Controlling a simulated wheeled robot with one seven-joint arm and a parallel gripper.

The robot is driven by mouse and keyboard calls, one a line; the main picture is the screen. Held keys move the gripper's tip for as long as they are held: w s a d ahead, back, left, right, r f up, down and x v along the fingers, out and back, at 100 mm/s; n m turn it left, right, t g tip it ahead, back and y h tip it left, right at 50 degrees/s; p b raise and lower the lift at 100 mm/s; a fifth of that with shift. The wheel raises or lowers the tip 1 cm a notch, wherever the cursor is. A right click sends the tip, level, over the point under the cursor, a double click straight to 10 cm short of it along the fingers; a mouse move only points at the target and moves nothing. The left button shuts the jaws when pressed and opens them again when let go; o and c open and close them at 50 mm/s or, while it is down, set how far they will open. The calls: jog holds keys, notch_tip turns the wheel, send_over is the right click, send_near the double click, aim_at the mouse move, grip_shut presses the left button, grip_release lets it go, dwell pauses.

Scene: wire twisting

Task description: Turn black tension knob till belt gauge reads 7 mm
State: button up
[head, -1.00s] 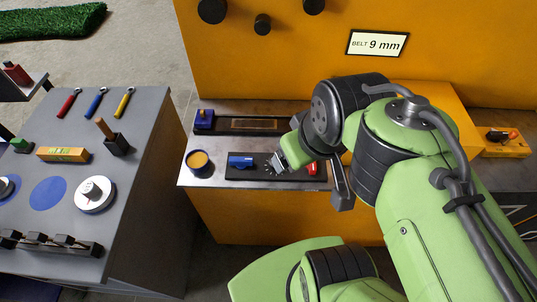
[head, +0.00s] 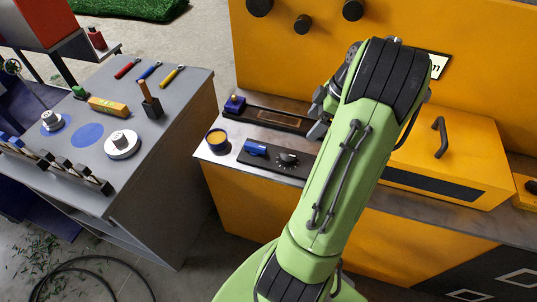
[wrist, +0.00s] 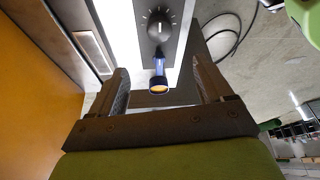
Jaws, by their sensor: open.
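The black tension knob (head: 287,159) sits on a dark panel (head: 268,165) on the yellow machine's grey ledge, with light tick marks around it. In the wrist view the knob (wrist: 159,27) is at the top centre, beyond the fingers, with a white pointer line. My gripper (wrist: 160,88) is open, with nothing between its fingers; in the head view it is partly hidden behind my arm, to the upper right of the knob and apart from it. The belt gauge (head: 439,66) is mostly covered by my arm; only its right end shows, so its number cannot be read.
A blue part (head: 256,148) lies beside the knob on the panel. A yellow box with a handle (head: 450,155) is at right. A grey workbench (head: 165,140) stands left across a gap.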

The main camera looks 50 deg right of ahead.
aim_at(288, 155)
jog(key=b+x, duration=0.4)
jog(key=x, duration=1.2)
jog(key=shift+b, duration=0.35)
jog(key=shift+c, duration=0.5)
jog(key=c, duration=0.9)
